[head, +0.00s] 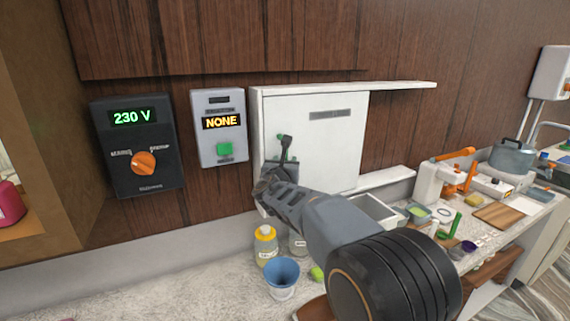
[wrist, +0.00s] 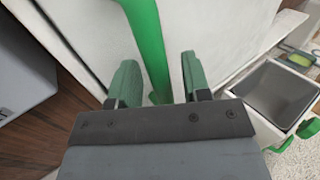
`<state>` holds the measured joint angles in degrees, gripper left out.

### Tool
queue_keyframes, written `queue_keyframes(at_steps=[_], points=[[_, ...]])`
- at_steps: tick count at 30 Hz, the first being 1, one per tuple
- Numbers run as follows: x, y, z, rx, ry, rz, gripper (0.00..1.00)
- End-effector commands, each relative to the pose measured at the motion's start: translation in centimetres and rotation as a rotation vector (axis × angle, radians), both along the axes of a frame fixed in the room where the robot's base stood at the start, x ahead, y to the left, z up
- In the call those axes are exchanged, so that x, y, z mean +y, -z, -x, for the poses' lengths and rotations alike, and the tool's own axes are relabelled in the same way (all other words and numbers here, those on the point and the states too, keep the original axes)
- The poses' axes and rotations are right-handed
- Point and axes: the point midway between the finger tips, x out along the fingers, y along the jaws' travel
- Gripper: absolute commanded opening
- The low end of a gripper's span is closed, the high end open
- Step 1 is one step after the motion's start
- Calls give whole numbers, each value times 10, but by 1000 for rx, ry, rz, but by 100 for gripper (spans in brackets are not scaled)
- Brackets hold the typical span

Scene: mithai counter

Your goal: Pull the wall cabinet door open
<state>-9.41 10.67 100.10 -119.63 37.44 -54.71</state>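The wall cabinet (head: 256,130) is a white box on the wood-panelled wall. Its white door (head: 335,150), with a dark label strip near the top, looks shut or nearly so. A green handle (head: 284,148) stands near the door's left edge; the arm partly hides it. My gripper (head: 280,168) is at the handle. In the wrist view the green handle bar (wrist: 146,40) runs between my two green fingers (wrist: 160,82). A gap shows on each side of the bar, so the gripper looks open around it. The lower end of the bar is hidden by the gripper.
Left of the cabinet are a grey box reading NONE (head: 222,150) and a black 230 V box (head: 140,170). Below stand a yellow-capped jar (head: 265,245) and a blue cup (head: 283,275). The counter at right is crowded. An open-topped tray (wrist: 255,103) lies right of the gripper.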

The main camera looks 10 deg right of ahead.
Motion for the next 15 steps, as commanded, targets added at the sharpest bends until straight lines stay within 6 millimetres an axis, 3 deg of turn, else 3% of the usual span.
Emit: queue_keyframes(at_steps=[13, 15], points=[[0, 0, 0, 0, 0, 0, 1], [0, 0, 0, 0, 0, 0, 0]])
